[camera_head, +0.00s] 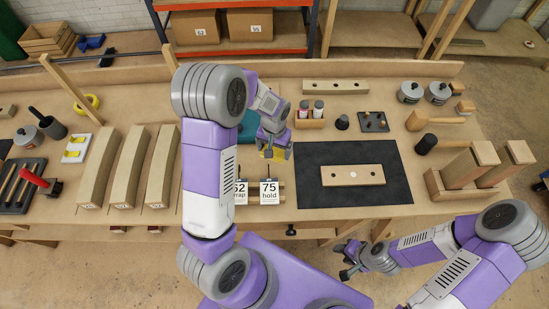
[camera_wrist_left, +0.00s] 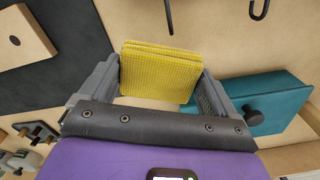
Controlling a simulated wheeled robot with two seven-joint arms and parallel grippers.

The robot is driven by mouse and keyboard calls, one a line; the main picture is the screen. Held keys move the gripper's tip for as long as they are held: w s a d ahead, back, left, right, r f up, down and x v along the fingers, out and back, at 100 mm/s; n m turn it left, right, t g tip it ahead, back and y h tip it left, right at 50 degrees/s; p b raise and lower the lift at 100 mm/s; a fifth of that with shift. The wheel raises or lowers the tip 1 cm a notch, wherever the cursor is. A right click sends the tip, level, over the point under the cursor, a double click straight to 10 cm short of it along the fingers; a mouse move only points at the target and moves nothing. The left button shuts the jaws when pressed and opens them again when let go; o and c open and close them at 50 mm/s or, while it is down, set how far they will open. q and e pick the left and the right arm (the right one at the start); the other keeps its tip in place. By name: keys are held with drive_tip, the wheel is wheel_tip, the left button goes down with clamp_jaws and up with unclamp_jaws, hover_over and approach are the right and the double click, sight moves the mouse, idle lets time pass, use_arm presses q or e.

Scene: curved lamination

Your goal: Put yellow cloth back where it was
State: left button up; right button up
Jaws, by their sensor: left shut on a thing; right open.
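The yellow cloth (camera_wrist_left: 160,72) is a folded, textured square between the fingers of my left gripper (camera_wrist_left: 158,92) in the left wrist view. The left gripper is shut on it. In the head view the left gripper (camera_head: 272,150) is over the bench, just left of the black mat, and only a little yellow cloth (camera_head: 263,154) shows beneath it. My right gripper (camera_head: 346,262) is open and empty, in front of the bench's near edge. Whether the cloth touches the bench cannot be told.
A black mat (camera_head: 390,196) bears a wooden strip (camera_head: 353,175) with holes. A teal box with a black knob (camera_wrist_left: 268,98) is close to the left gripper. Number cards (camera_head: 269,192) stand at the front edge. Curved wooden forms (camera_head: 129,165) stand at left, wooden blocks (camera_head: 470,165) at right.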

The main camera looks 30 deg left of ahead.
use_arm(q)
drive_tip(key=shift+f+b, duration=0.4)
drive_tip(key=shift+f, duration=2.25)
drive_tip(key=shift+f, duration=0.2)
drive_tip(key=o, duration=0.6)
drive_tip(key=shift+o, duration=0.2)
drive_tip(key=shift+r, duration=0.1)
drive_tip(key=shift+r, duration=0.25)
wheel_tip(320, 180, up, 12)
drive_tip(key=shift+f+p, duration=0.1)
drive_tip(key=shift+p, duration=1)
